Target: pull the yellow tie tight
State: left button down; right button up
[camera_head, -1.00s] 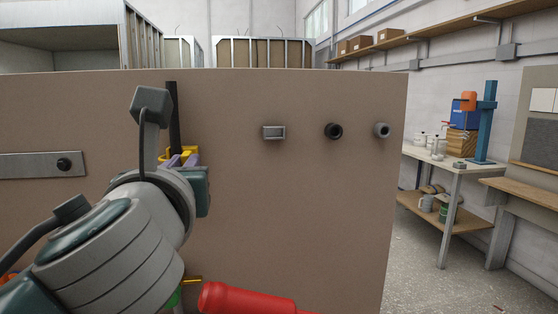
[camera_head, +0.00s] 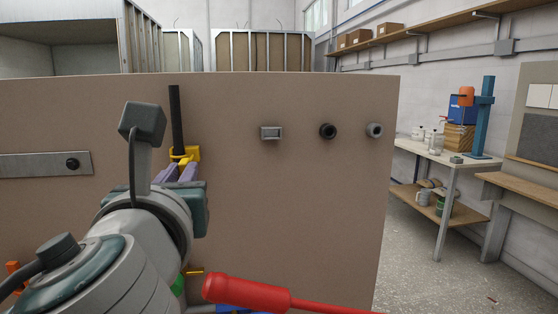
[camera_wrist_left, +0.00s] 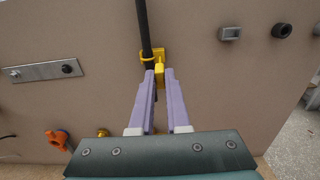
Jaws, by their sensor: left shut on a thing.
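The yellow tie (camera_head: 185,153) loops around an upright black hose or cable (camera_head: 176,115) at the brown panel. In the left wrist view the tie's loop (camera_wrist_left: 146,57) rings the black hose (camera_wrist_left: 145,28), with a yellow block and short tail to its right. My left gripper (camera_head: 178,172) has purple fingers and reaches up to the tie from below. In the wrist view its fingertips (camera_wrist_left: 160,74) are shut on the yellow tie's tail, just under the block. My arm hides part of the panel below. My right gripper is out of view.
The brown panel (camera_head: 320,190) carries a metal plate (camera_head: 40,164) at left and several small fittings at right. A red-handled tool (camera_head: 245,290) is low in front. An orange fitting (camera_wrist_left: 57,139) is low on the panel. A workbench (camera_head: 450,157) stands at the right.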

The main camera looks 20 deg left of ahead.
pick_arm(q)
jog(key=c, duration=0.9)
grip_release()
jog(key=shift+s, duration=0.1)
jog(key=b+v, duration=0.1)
jog(key=v, duration=0.8)
jog(key=shift+s+d+b, duration=0.2)
jog(key=shift+s+b, duration=0.15)
jog(key=shift+b, duration=0.05)
jog(key=shift+f, duration=0.1)
